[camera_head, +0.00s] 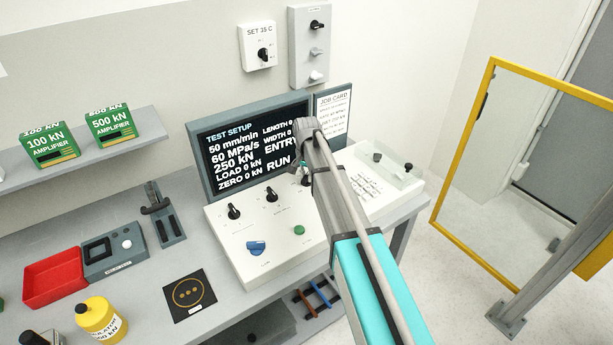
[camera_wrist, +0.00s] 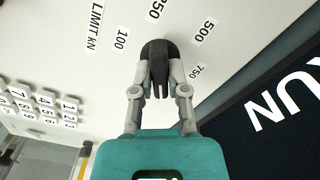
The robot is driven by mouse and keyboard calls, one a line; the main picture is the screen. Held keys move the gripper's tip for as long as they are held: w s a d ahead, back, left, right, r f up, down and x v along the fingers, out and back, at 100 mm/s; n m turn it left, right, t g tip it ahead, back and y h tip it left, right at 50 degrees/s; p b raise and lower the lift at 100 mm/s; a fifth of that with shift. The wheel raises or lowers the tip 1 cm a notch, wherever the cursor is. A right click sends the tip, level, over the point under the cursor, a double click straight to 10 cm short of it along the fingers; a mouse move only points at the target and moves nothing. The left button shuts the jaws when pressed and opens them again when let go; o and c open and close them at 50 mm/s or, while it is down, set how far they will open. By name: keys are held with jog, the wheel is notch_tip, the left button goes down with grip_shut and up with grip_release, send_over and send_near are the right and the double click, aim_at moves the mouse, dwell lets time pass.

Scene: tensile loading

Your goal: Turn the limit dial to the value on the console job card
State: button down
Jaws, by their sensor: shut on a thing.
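The limit dial (camera_wrist: 157,52) is a black knob on the white console panel, with the label LIMIT kN and value labels including 100, 500 and 750 around it. My gripper (camera_wrist: 158,78) is shut on the dial, one finger on each side of its grip. I cannot tell which value the pointer faces. In the head view my arm hides most of my gripper and the dial.
In the wrist view a number keypad (camera_wrist: 45,105) lies at the left. A yellow-framed guard door (camera_head: 460,150) stands at the right.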

jog(key=c, duration=0.6)
grip_release()
jog(key=shift+c, duration=0.2)
